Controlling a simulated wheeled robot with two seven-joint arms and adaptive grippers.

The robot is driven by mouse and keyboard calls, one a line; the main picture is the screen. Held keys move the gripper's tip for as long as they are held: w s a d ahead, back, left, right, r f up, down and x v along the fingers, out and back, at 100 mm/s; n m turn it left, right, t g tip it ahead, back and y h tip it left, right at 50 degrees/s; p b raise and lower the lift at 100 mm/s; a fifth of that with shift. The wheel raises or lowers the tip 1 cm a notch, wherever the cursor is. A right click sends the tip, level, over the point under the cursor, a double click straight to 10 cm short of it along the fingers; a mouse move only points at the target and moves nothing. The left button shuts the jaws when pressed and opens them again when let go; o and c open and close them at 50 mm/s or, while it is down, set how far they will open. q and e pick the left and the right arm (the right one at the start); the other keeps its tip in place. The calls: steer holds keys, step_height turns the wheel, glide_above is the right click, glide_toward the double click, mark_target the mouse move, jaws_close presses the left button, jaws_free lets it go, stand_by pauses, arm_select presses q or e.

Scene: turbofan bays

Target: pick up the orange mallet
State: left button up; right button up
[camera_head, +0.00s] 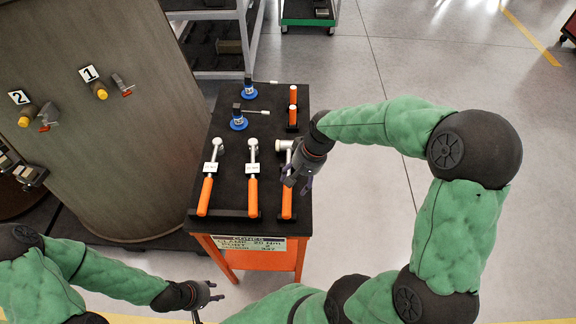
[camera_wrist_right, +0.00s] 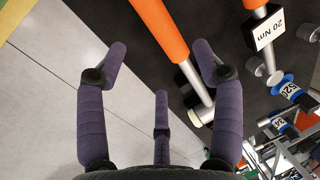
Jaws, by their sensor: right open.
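The orange mallet lies on the dark top of the cart at the right of a row of orange-handled tools. Its orange handle (camera_head: 287,203) shows in the head view, and its pale head (camera_head: 284,145) is partly hidden by my right gripper (camera_head: 299,182). In the right wrist view the mallet's handle (camera_wrist_right: 161,28) and metal shaft run down between the spread fingers of the right gripper (camera_wrist_right: 160,55), toward the right finger. The right gripper is open and empty, over or just beside the mallet; contact cannot be told. My left gripper (camera_head: 212,296) is open and empty, low at the left.
Two labelled torque wrenches (camera_head: 207,180) (camera_head: 253,180) lie left of the mallet on the cart (camera_head: 235,110). A large curved panel (camera_head: 110,150) is at left. Floor right of the cart is clear.

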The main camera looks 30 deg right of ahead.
steer(key=shift+a+b+x, duration=0.15)
steer(key=shift+b+x, duration=0.35)
steer(key=shift+x, duration=0.95)
steer(key=shift+a+b+x, duration=0.2)
steer(key=shift+b+x, duration=0.25)
steer(key=shift+x, duration=1.05)
steer(key=shift+r, duration=0.2)
jaws_close()
